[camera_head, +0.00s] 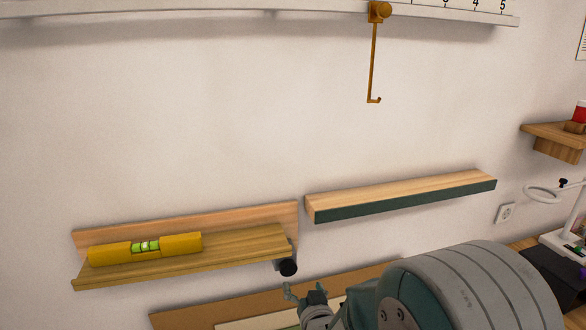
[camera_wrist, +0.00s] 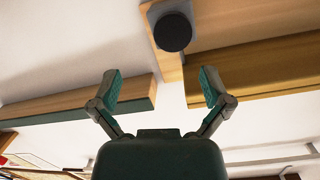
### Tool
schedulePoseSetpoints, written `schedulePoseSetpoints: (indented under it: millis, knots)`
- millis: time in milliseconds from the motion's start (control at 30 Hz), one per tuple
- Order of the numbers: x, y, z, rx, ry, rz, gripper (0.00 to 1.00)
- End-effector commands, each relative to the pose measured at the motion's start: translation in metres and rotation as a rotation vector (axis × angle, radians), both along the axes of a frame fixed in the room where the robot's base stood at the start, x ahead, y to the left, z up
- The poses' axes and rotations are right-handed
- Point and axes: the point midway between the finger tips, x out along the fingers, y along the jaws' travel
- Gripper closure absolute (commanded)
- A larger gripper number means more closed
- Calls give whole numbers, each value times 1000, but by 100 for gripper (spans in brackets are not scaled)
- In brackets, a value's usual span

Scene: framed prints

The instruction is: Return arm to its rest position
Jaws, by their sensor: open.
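My gripper (camera_wrist: 160,90) is open and empty in the wrist view, its two fingers spread apart. A round black knob (camera_wrist: 173,32) and wooden shelf parts show beyond the fingertips. In the head view my gripper (camera_head: 304,292) is at the bottom centre, partly hidden by my own arm. It is just below the black knob (camera_head: 288,267) at the right end of the left shelf. I cannot tell the exact gap between gripper and knob.
A yellow spirit level (camera_head: 145,248) lies on the left wooden shelf (camera_head: 240,248). A green-edged shelf (camera_head: 400,196) is to its right. A brass hook (camera_head: 373,60) hangs from the white rail (camera_head: 200,8). A wooden frame (camera_head: 190,316) is below. The wall between rail and shelves is clear.

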Motion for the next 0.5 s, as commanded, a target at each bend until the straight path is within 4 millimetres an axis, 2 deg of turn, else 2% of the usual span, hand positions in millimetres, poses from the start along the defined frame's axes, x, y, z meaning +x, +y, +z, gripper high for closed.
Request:
schedulePoseSetpoints:
  millis: [33, 267, 500]
  knots:
    - [-2, -8, 13, -17, 27, -12, 2]
    - [-25, -41, 42, -105, 223, -50, 2]
    - [-75, -76, 69, -188, 433, -78, 2]
